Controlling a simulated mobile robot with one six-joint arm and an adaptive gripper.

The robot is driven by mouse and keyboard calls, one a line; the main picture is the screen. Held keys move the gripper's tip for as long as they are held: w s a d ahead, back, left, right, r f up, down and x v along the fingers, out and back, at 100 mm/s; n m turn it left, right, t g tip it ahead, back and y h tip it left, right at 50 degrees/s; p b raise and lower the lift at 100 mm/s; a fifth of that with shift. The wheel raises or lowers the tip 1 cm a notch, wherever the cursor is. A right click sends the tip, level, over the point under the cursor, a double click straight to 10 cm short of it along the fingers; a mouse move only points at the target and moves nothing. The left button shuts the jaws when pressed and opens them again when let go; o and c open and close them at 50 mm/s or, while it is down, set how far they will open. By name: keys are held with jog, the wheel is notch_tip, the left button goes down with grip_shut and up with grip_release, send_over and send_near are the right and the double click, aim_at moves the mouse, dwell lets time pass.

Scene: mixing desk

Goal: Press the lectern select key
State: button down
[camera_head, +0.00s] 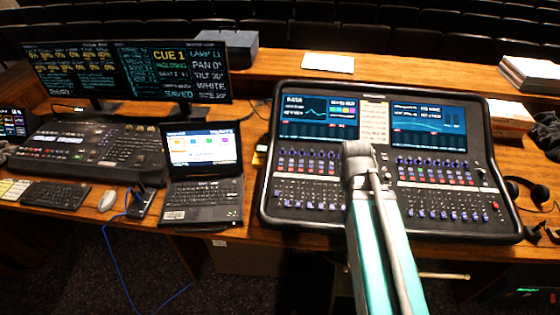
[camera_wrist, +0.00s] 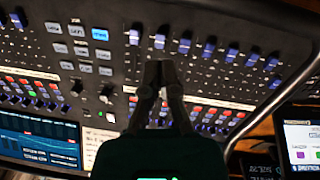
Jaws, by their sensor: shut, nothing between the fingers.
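The mixing console (camera_head: 268,205) stands on the wooden desk, with two banks of faders under two screens. Rows of small lit keys, red, green and white, run across its left bank (camera_head: 300,167); they also show in the wrist view (camera_wrist: 215,113). Key labels are too small to read, so I cannot tell which key is the lectern select key. My gripper (camera_wrist: 160,68) is shut and empty, its fingertips over the console between faders and lit keys. I cannot tell whether they touch the panel. In the head view my arm hides the gripper and the console's middle.
A laptop (camera_head: 203,195) stands left of the console, beside a lighting desk (camera_head: 85,147) and two monitors (camera_head: 175,75). Headphones (camera_head: 527,190) lie to the right. White paper (camera_head: 328,63) lies behind the console. Raised blue fader caps (camera_wrist: 208,48) stand near my fingers.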

jog(key=w+a+n+t+h+b, duration=0.1)
jog(key=w+a+n+t, duration=0.1)
jog(key=w+a+n, duration=0.4)
jog(key=w+a+n+t+h+b, duration=0.1)
jog(key=w+a+n+t+h, duration=0.15)
jog(key=w, duration=0.45)
notch_tip(320, 180, up, 2)
jog(key=n+t+b, duration=0.2)
jog(key=n+t, duration=0.2)
jog(key=n, duration=0.7)
send_over(281, 160)
jog(key=s, duration=0.1)
jog(key=shift+s+a+r, duration=0.15)
jog(key=shift+r, duration=0.05)
jog(key=shift+f, duration=0.1)
jog(key=f+b, duration=0.2)
jog(key=b, duration=0.1)
jog(key=f+b, duration=0.3)
jog(key=w+f+b, duration=0.1)
jog(key=f+b, duration=0.1)
jog(key=f, duration=0.1)
jog(key=shift+f+b, duration=0.2)
jog(key=shift+b, duration=0.2)
jog(key=shift+f, duration=0.1)
jog(key=shift+f, duration=0.1)
jog(key=shift+f+b, duration=0.3)
jog(key=shift+b, duration=0.2)
